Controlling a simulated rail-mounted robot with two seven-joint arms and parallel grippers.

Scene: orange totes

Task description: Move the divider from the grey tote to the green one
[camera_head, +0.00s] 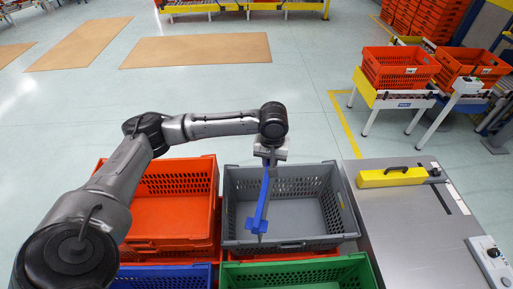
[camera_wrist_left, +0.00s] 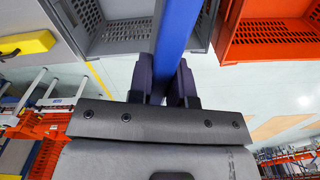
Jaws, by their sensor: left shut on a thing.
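The blue divider (camera_head: 262,196) hangs, slightly tilted, below my left gripper (camera_head: 270,155), over the grey tote (camera_head: 283,243). My left gripper is shut on its upper end. In the left wrist view the blue divider (camera_wrist_left: 178,35) passes between the two dark fingers of the gripper (camera_wrist_left: 172,82). I cannot tell whether its lower end is inside the tote or above it. The grey tote also shows in the left wrist view (camera_wrist_left: 112,48). The green tote (camera_head: 300,275) is at the bottom edge of the head view, in front of the grey one and partly cut off. My right gripper is in neither view.
An orange tote (camera_head: 145,242) stands left of the grey one. A blue tote (camera_head: 165,277) is in front of it, partly hidden by my arm. A metal table (camera_head: 410,225) with a yellow handled block (camera_head: 392,178) stands to the right. Open floor lies behind the totes.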

